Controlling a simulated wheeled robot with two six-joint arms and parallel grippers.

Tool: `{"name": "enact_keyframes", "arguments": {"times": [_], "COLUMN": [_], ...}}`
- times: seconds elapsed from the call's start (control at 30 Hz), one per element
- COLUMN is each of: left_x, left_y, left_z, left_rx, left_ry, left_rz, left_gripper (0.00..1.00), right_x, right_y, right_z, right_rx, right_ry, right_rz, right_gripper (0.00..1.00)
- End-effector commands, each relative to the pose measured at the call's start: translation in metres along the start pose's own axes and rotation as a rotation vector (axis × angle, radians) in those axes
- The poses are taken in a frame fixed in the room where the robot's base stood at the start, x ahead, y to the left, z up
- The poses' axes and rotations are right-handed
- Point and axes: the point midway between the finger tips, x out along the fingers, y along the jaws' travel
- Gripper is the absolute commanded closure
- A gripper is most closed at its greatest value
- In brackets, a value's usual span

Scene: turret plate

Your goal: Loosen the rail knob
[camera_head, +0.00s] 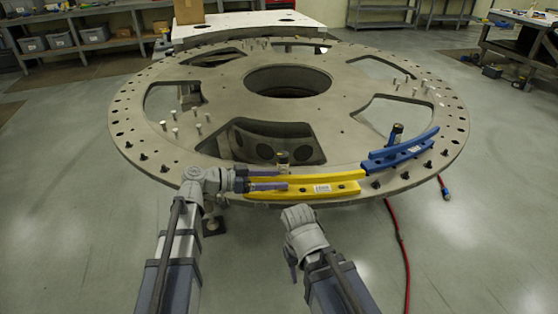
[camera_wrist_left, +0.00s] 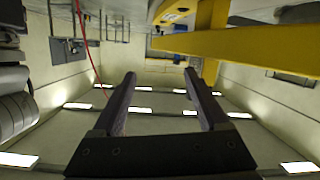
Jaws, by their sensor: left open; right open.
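A yellow rail (camera_head: 330,187) lies along the near rim of the round turret plate (camera_head: 225,85). A dark knob with a yellowish base (camera_head: 283,159) stands upright at it. A blue rail (camera_head: 403,150) lies to its right, with another dark knob (camera_head: 396,134) standing at it. My left gripper (camera_head: 284,180) is open and empty at the left part of the yellow rail; contact cannot be told. In the left wrist view its fingers (camera_wrist_left: 158,88) are apart, with the yellow rail (camera_wrist_left: 245,42) beyond at upper right. My right gripper (camera_head: 292,268) is low, in front of the plate.
The plate has large cutouts, a round centre hole (camera_head: 288,80) and several upright pegs and bolts. A red hose (camera_head: 400,240) runs along the floor at right. Shelves with bins (camera_head: 60,40) and a workbench (camera_head: 520,45) stand at the back.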

Motion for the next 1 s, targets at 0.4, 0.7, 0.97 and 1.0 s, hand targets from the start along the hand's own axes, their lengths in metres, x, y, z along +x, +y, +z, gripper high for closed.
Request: {"name": "enact_keyframes", "arguments": {"times": [0.4, 0.7, 0.97, 1.0], "left_x": [-0.012, -0.028, -0.036, -0.035], "left_y": [-0.02, -0.041, -0.049, -0.049], "left_z": [-0.007, -0.017, -0.023, -0.024], "left_rx": [0.063, 0.135, 0.169, 0.169], "left_ry": [0.101, 0.21, 0.259, 0.258], "left_rz": [-0.032, -0.076, -0.099, -0.098], "left_gripper": [0.23, 0.23, 0.23, 0.23], "right_x": [0.014, 0.028, 0.032, 0.032], "right_y": [-0.001, -0.003, -0.003, -0.003], "right_z": [-0.001, -0.002, -0.002, -0.002], "right_rx": [0.0, 0.0, 0.0, 0.0], "right_ry": [0.0, 0.0, 0.0, 0.0], "right_rz": [0.0, 0.0, 0.0, 0.0], "right_gripper": [0.5, 0.5, 0.5, 0.5]}}
